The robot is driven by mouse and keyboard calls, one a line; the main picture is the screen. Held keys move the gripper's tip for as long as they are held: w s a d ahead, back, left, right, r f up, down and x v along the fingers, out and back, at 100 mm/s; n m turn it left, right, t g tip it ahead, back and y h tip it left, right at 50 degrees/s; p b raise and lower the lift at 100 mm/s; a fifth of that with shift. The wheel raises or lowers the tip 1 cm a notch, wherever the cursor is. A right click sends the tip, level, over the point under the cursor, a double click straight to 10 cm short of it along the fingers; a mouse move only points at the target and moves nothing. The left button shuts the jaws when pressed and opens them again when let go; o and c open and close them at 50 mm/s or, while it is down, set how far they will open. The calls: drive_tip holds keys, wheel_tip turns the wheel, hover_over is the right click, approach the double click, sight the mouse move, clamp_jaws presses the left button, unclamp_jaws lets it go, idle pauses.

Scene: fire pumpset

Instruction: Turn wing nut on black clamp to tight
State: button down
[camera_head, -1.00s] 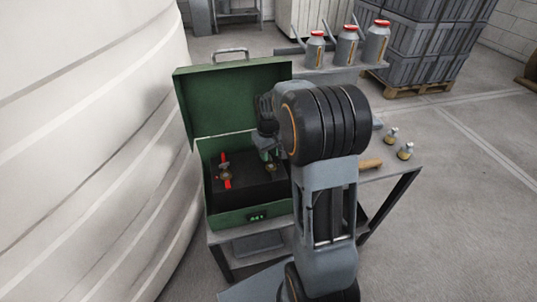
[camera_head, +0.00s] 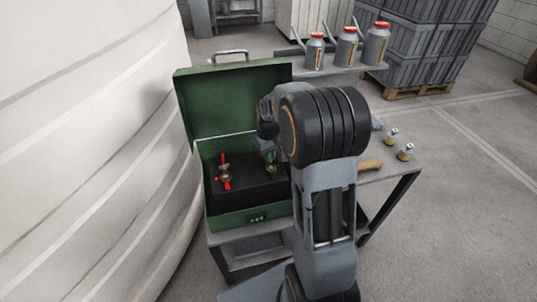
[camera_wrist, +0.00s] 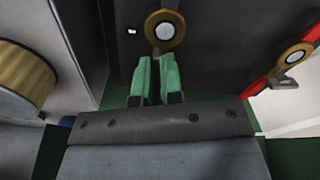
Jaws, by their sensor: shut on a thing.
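In the wrist view, my gripper (camera_wrist: 158,62) has green fingertips close together at the lower edge of a brass wing nut (camera_wrist: 166,28) with a pale round centre. The fingers are shut on its small wing, which is mostly hidden between them. In the head view, my gripper (camera_head: 270,157) reaches down into the green case, and the brass nut (camera_head: 271,169) shows just below the fingers. The dark clamp under this nut blends into the black panel, so its outline is hard to tell.
A red clamp (camera_head: 226,184) with its own brass nut (camera_wrist: 293,56) sits to the left in the green case (camera_head: 229,218). The case's lid stands open behind. Brass-topped fittings (camera_head: 405,152) and a wooden handle (camera_head: 369,165) lie on the table at right. Grey bottles (camera_head: 347,48) stand behind.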

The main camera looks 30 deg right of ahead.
drive_tip(key=m+p, duration=0.2)
drive_tip(key=m, duration=0.3)
drive_tip(key=shift+r+m, duration=0.1)
drive_tip(key=shift+m, duration=0.3)
drive_tip(key=m+p, duration=0.1)
drive_tip(key=m, duration=0.4)
drive_tip(key=shift+p, duration=0.4)
drive_tip(key=m+p, duration=0.1)
drive_tip(key=m, duration=0.3)
drive_tip(key=shift+m, duration=2.3)
drive_tip(key=c, duration=1.3)
unclamp_jaws()
drive_tip(key=shift+o, duration=0.2)
